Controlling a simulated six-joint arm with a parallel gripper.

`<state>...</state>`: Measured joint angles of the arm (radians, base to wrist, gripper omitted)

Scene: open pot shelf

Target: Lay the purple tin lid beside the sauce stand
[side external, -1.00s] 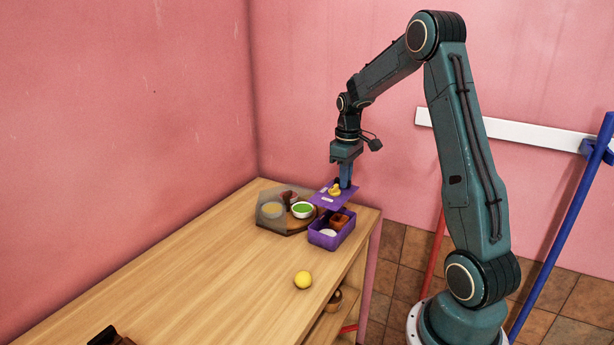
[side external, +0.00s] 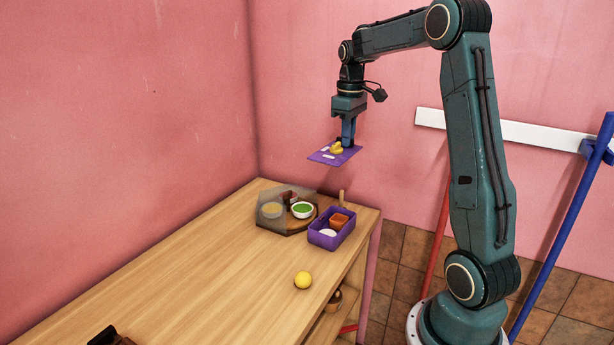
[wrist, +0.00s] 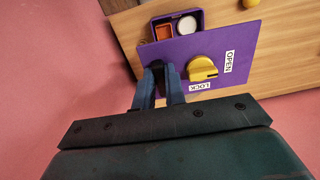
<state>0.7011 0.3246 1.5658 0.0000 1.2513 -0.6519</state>
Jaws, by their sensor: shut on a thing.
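The purple tin lid (side external: 333,156) is a flat plate with a yellow knob and white labels. My gripper (side external: 348,140) is shut on it and holds it roughly level, well above the table and the tin. The open purple tin (side external: 330,237) holds an orange-brown block and a white round thing. The sauce stand (side external: 270,224), with a round wooden part, bowls and a see-through grey panel, stands left of the tin.
A yellow ball (side external: 303,280) lies on the wooden table (side external: 190,280) in front of the tin. A dark object (side external: 108,337) is at the near left edge. The table's left and middle are clear. Pink walls (side external: 150,100) rise behind.

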